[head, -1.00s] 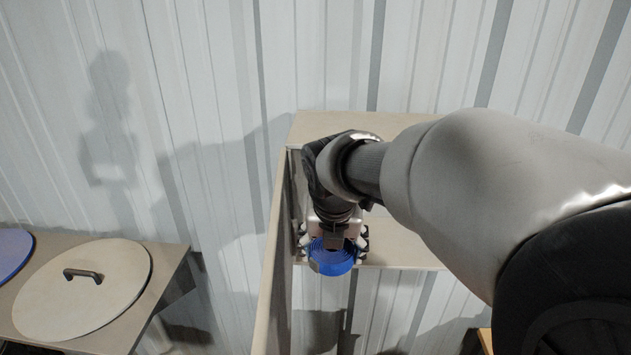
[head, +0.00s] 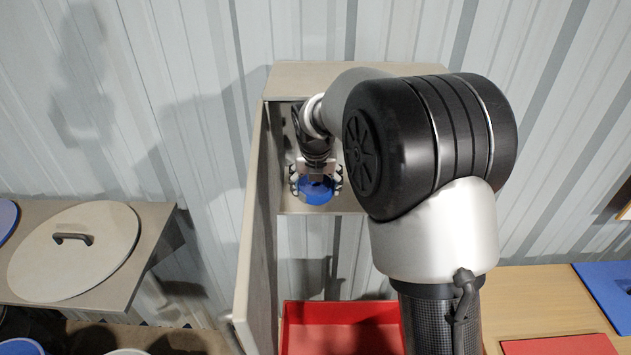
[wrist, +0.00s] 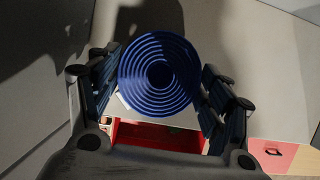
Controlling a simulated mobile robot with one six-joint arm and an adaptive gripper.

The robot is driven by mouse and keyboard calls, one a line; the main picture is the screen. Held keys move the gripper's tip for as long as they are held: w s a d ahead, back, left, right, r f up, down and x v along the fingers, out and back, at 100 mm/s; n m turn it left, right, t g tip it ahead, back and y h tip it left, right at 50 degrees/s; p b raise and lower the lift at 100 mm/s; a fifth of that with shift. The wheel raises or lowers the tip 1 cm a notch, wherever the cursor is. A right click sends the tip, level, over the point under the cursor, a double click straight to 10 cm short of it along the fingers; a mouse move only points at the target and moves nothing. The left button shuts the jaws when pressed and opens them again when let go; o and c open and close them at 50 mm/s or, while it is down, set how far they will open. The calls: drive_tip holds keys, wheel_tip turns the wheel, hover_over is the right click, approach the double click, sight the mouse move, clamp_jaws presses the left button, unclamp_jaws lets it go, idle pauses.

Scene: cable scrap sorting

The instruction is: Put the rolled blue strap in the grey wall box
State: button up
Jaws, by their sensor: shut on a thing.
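The rolled blue strap (head: 317,190) is a flat spiral coil held between the fingers of my gripper (head: 317,181). In the wrist view the coil (wrist: 158,75) shows face-on between the two dark fingers. The grey wall box (head: 350,74) hangs on the corrugated wall with its front open. Its door (head: 256,240) stands open on the left. My gripper and the strap are at the box opening, just above its floor edge. Whether the strap touches the floor is unclear. My arm hides the box's right side.
A red tray (head: 340,325) lies below the box; it also shows in the wrist view (wrist: 155,137). At left a shelf (head: 155,225) bears a round lid with a handle (head: 75,250). At right stands a wooden table (head: 550,300) with red and blue panels.

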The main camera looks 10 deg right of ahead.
drive_tip(key=shift+s+r, duration=0.15)
drive_tip(key=shift+f, duration=0.25)
drive_tip(key=o, duration=1.2)
drive_tip(key=shift+r, duration=0.1)
drive_tip(key=v, duration=0.7)
drive_tip(key=shift+r, duration=0.3)
drive_tip(key=shift+s, duration=0.1)
